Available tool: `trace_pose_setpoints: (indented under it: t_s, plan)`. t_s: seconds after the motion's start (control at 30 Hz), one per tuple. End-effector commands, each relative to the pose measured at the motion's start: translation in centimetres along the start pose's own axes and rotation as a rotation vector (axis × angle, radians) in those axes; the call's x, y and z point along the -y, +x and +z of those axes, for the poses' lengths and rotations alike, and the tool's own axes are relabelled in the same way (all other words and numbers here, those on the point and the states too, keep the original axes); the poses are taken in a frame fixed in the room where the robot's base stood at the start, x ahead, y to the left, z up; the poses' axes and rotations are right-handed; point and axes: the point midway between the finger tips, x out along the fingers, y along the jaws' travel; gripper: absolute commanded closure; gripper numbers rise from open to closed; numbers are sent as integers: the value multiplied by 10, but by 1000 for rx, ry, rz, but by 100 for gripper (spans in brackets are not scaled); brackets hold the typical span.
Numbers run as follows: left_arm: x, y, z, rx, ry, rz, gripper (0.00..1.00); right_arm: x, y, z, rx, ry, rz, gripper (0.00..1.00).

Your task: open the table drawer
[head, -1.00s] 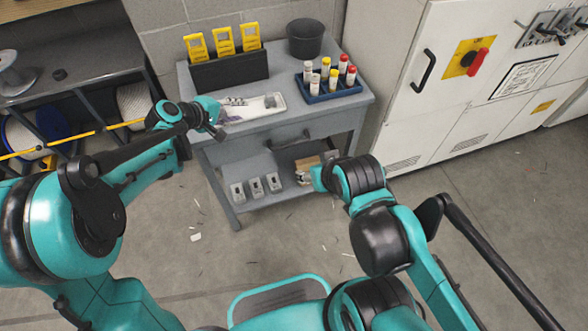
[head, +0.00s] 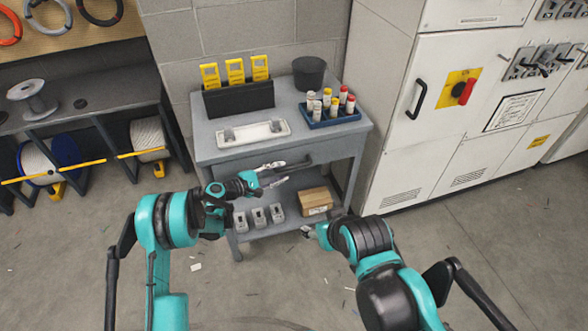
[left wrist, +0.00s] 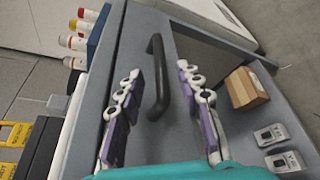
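The grey table (head: 225,131) stands against the wall, with its drawer (head: 235,169) under the top. The drawer looks shut. Its dark bar handle (head: 296,162) shows in the head view just beyond my left gripper (head: 279,174), and the handle also shows in the left wrist view (left wrist: 157,78). My left gripper is open, its purple-padded fingers (left wrist: 161,76) spread to either side of the handle in that view. I see no contact with it. My right gripper (head: 306,231) is low near the table's lower right corner; its fingers are too small to read.
On the table top are a white tray (head: 240,137), a black holder with yellow devices (head: 240,100), a blue rack of tubes (head: 334,120) and a dark pot (head: 309,74). The lower shelf holds a cardboard box (head: 315,201) and grey parts (head: 259,217). A white cabinet (head: 447,120) stands right.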

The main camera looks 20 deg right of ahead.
Motion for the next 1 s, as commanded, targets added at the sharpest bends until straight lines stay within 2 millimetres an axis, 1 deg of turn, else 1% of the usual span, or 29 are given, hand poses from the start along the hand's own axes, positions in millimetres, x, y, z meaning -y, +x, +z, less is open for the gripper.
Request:
trace_pose_setpoints:
  t_s: [0.2,0.3,0.4,0.53,0.77,0.8,0.87,0.9,0.93,1.0]
  plan:
    - [2,37,-1,1,1,-1,64,0,12,8,0,0,0,41]
    - [2,52,-1,1,2,-2,64,0,16,11,0,0,0,41]
    - [1,63,-1,0,2,-1,64,0,18,13,0,0,0,41]
    - [0,70,0,0,2,-1,64,0,20,14,0,0,0,41]
    - [0,70,0,-1,2,-1,64,0,19,14,0,0,0,41]
    - [0,70,0,-1,2,-1,69,0,19,14,0,0,0,41]
    - [0,70,0,-1,2,-1,85,0,19,14,0,0,0,41]
    - [0,70,0,-1,2,-1,96,0,19,14,0,0,0,41]
    - [0,70,0,-1,2,-1,100,0,19,14,0,0,0,41]
    - [0,70,0,-1,2,-1,100,0,19,14,0,0,0,41]
